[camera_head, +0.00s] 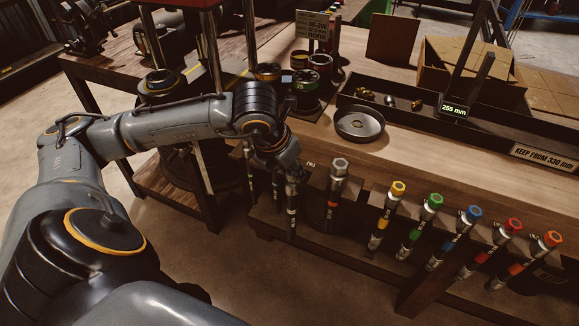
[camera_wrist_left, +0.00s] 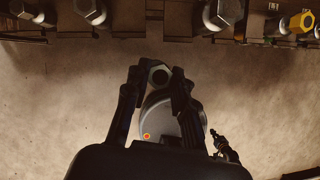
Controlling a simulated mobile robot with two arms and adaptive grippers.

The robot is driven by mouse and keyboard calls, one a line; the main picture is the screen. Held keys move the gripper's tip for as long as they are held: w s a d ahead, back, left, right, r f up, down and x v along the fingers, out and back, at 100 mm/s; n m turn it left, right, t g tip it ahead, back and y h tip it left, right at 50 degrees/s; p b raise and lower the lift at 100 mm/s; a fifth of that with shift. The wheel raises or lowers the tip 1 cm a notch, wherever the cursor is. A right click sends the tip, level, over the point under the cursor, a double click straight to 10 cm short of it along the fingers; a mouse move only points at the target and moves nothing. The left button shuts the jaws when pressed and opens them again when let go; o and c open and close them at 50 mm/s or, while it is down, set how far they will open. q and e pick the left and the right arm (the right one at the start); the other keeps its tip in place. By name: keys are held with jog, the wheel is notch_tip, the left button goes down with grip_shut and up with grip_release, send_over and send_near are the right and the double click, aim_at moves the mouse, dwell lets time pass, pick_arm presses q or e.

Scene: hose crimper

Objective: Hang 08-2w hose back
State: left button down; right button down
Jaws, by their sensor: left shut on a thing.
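My left gripper (camera_head: 284,160) is in front of the hose rack (camera_head: 385,250) at the bench's front edge. In the left wrist view, its two fingers (camera_wrist_left: 160,82) are shut on a hose with a grey hex end (camera_wrist_left: 158,74). The hose held by the gripper (camera_head: 291,205) hangs down below the fingers in the head view. In the wrist view its hex end is apart from the rack row. A label on the held hose cannot be read. My right gripper is not in view.
A grey-ended hose (camera_head: 338,180) hangs just right of the gripper. Hoses with yellow (camera_head: 397,188), green (camera_head: 432,201), blue (camera_head: 472,213), red and orange ends hang further right. A sign reading 08-2W (camera_head: 318,26) stands behind. A round metal dish (camera_head: 359,123) sits on the bench.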

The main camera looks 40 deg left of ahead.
pick_arm(q)
jog(key=w+a+f, duration=0.2)
jog(key=w, duration=0.6)
jog(key=shift+f, duration=0.15)
jog(key=shift+p, duration=0.3)
jog(key=c, duration=1)
grip_release()
jog(key=shift+d, duration=0.1)
jog(key=shift+c, duration=0.2)
jog(key=shift+s, duration=0.1)
jog(key=v, duration=1.2)
